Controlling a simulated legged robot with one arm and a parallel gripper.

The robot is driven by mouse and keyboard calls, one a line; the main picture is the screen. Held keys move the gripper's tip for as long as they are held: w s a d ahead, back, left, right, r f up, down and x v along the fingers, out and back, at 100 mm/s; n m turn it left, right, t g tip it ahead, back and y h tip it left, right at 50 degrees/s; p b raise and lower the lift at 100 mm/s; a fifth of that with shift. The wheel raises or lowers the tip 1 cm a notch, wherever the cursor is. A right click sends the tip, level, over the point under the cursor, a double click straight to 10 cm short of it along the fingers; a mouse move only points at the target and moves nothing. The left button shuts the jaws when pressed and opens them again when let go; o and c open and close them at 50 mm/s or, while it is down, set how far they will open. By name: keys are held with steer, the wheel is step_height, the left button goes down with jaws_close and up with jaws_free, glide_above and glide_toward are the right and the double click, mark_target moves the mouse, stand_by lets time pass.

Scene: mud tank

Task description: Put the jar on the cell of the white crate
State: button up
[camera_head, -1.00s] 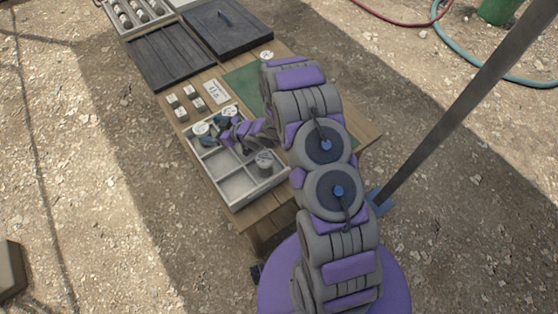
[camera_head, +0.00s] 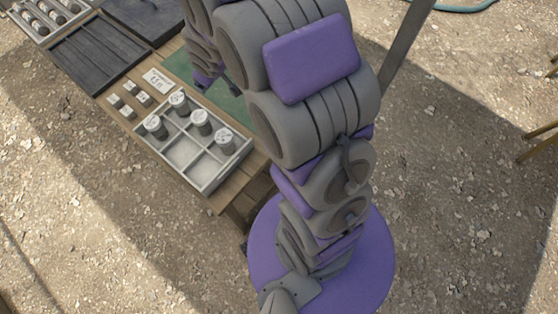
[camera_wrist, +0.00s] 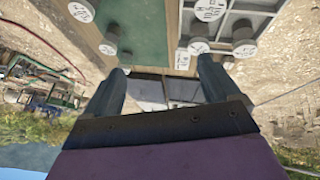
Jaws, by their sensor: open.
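The white crate (camera_head: 172,166) is divided into cells and sits on the wooden table. Several grey jars with pale marked lids stand in it: one at its left corner (camera_head: 156,127), one at the far side (camera_head: 179,103), and others along the right side (camera_head: 201,122) (camera_head: 224,141). Its near cells look empty. My gripper (camera_wrist: 160,82) is open, with nothing between its fingers in the wrist view. In the head view it is partly hidden by my arm, over the green mat beside the crate. The crate's rim (camera_wrist: 262,10) also shows in the wrist view's upper right.
The green mat (camera_wrist: 140,30) lies beside the crate, with jars (camera_wrist: 81,12) along its left edge in the wrist view. Small blocks (camera_head: 128,112) and a white card (camera_head: 158,78) lie beyond the crate. Dark trays (camera_head: 95,55) and a rack (camera_head: 48,14) stand farther back.

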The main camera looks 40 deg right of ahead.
steer(key=s+a+r+m+g, duration=0.1)
steer(key=s+r, duration=0.3)
steer(key=s, duration=0.8)
steer(key=s+a+r+m+g, duration=0.1)
steer(key=s+r+g, duration=0.3)
steer(key=s, duration=0.9)
steer(key=s+a+r+m+g, duration=0.1)
steer(key=s+r+m+g, duration=0.1)
steer(key=s, duration=1.1)
step_height(320, 180, up, 2)
steer(key=shift+r+m+g+y, duration=0.1)
steer(key=shift+m+g+y, duration=0.2)
steer(key=shift+g, duration=0.2)
